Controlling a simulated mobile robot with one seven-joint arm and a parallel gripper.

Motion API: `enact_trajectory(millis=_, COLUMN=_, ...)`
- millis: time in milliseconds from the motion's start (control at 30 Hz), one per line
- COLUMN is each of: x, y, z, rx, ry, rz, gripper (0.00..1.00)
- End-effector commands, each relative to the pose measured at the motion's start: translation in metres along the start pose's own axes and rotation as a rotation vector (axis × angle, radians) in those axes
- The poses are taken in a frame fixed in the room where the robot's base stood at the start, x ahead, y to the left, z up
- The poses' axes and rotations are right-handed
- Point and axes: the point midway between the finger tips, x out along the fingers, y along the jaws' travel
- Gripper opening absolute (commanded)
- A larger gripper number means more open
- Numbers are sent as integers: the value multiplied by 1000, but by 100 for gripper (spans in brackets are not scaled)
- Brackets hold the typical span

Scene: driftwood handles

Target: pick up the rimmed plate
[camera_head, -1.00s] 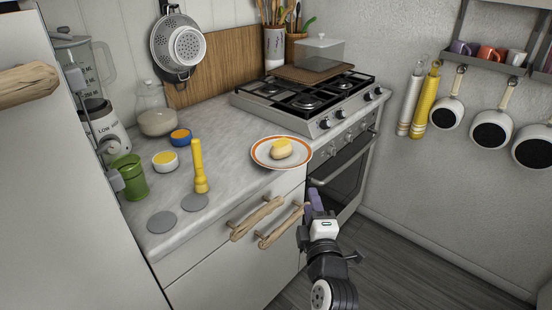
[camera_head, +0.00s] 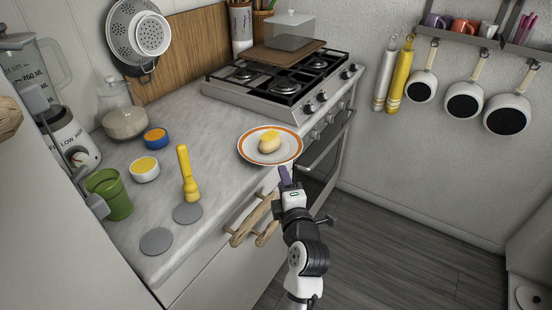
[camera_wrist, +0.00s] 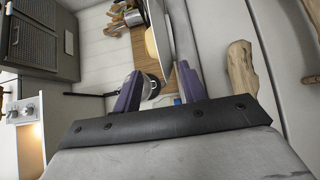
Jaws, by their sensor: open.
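The rimmed plate (camera_head: 247,147) is white with an orange band. It lies on the counter near its front edge and holds a yellow-topped, potato-like item (camera_head: 269,141). My gripper (camera_head: 285,174) is just in front of the plate's near rim, at the counter's edge, and looks apart from it. In the wrist view my gripper (camera_wrist: 159,84) has its two purple fingers spread with nothing held between them. The plate (camera_wrist: 158,28) shows there nearly edge-on beyond the fingers. The exact gap between fingertips and rim is hard to judge.
Driftwood handles (camera_head: 250,221) stick out from the drawer front below the counter, left of my arm. The stove (camera_head: 285,88) stands behind the plate. A yellow pestle-like tool (camera_head: 187,174), a green cup (camera_head: 110,194) and small bowls (camera_head: 145,169) are to the left. Floor on the right is clear.

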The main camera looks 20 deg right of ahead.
Motion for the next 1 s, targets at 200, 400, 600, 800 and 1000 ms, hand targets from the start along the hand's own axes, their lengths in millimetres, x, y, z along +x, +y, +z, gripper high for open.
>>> enact_trajectory(millis=200, x=33, y=4, z=0, rx=1, ry=1, rz=-1, gripper=42)
enact_trajectory(millis=400, x=54, y=-2, z=0, rx=-1, ry=1, rz=3, gripper=42)
enact_trajectory(millis=600, x=62, y=-1, z=-1, rx=-1, ry=1, rz=0, gripper=42)
enact_trajectory(millis=800, x=63, y=0, z=-1, rx=0, ry=1, rz=0, gripper=42)
enact_trajectory(millis=1000, x=62, y=0, z=0, rx=0, ry=1, rz=0, gripper=33)
